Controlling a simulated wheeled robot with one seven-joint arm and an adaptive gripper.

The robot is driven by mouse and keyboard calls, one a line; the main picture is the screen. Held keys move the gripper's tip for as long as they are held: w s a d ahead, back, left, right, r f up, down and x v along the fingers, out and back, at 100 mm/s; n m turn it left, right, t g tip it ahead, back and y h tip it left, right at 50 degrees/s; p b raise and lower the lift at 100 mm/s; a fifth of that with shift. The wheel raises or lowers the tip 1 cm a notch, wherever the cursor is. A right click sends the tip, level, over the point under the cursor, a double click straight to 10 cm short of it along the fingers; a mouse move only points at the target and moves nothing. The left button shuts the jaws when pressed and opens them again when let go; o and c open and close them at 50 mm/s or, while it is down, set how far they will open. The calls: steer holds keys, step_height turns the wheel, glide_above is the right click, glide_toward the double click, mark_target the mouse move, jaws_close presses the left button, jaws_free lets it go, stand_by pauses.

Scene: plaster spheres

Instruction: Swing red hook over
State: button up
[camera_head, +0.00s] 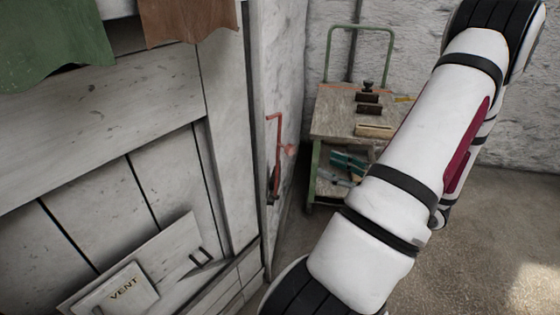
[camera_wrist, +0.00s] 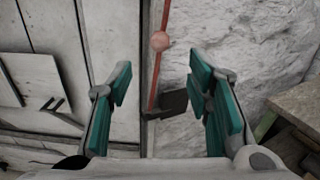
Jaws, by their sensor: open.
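The red hook (camera_head: 279,135) is a thin red rod with a bent top, upright beside the edge of the white plank door in the head view. A pinkish ball (camera_head: 289,150) sits on it partway along. In the wrist view the red rod (camera_wrist: 155,75) runs down past the ball (camera_wrist: 160,41) to a dark bracket (camera_wrist: 168,104). My gripper (camera_wrist: 160,78) is open, with green-padded fingers to either side of the rod in the picture. I cannot tell how far the rod lies beyond the fingertips.
Green cloth (camera_head: 50,45) and brown cloth (camera_head: 185,18) hang above. A green-framed cart (camera_head: 335,117) with tools stands by the rough wall. Floor is clear at right.

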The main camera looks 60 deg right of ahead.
mark_target(294, 151)
steer(key=w, duration=0.4)
steer(key=w+b, duration=0.1)
steer(key=w, duration=0.8)
steer(key=shift+w+d+b, duration=0.3)
steer(key=shift+w+d, duration=0.05)
steer(key=shift+d, duration=0.05)
jaws_close()
